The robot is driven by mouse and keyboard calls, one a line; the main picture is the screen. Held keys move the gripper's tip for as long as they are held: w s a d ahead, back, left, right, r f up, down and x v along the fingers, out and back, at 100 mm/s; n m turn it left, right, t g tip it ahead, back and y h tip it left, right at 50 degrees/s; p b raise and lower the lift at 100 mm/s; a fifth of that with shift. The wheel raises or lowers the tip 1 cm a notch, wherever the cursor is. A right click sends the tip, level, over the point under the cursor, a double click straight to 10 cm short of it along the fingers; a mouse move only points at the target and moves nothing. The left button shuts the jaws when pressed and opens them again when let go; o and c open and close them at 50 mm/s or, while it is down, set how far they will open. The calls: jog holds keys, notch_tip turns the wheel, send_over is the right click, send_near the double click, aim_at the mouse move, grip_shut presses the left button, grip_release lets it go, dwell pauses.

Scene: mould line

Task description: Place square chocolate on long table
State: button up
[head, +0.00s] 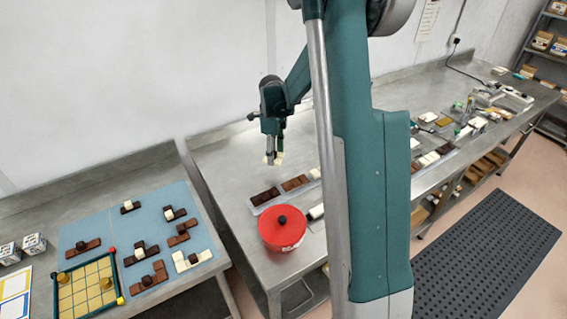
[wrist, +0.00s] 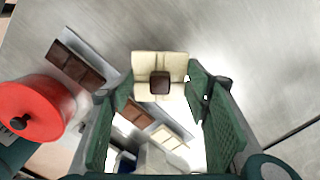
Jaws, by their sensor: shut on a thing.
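My gripper (head: 272,152) is shut on the square chocolate (head: 273,160), a pale cream block. In the wrist view the square chocolate (wrist: 145,64) sits between the green fingers, its face marked into squares, with a small dark brown square at its middle. My gripper appears to hold it above the bare back-left part of the long table (head: 222,152), a grey metal bench. I cannot tell how high it is above the surface.
A red pot (head: 283,238) with a black knob stands near the table's front-left edge. Dark (head: 265,196) and brown (head: 295,183) chocolate bars lie in trays beside it. A lower table with a blue mat (head: 100,225) is at left. The long table's back-left is clear.

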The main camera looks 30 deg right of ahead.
send_over(274, 174)
jog(key=shift+d+f, duration=0.15)
jog(key=shift+f, duration=2.2)
jog(key=shift+f, duration=0.1)
jog(key=shift+f, duration=1.8)
jog(key=shift+f, duration=0.2)
jog(key=o, duration=0.9)
jog(key=shift+r, duration=0.1)
jog(key=shift+r, duration=0.2)
jog(key=shift+r, duration=5.95)
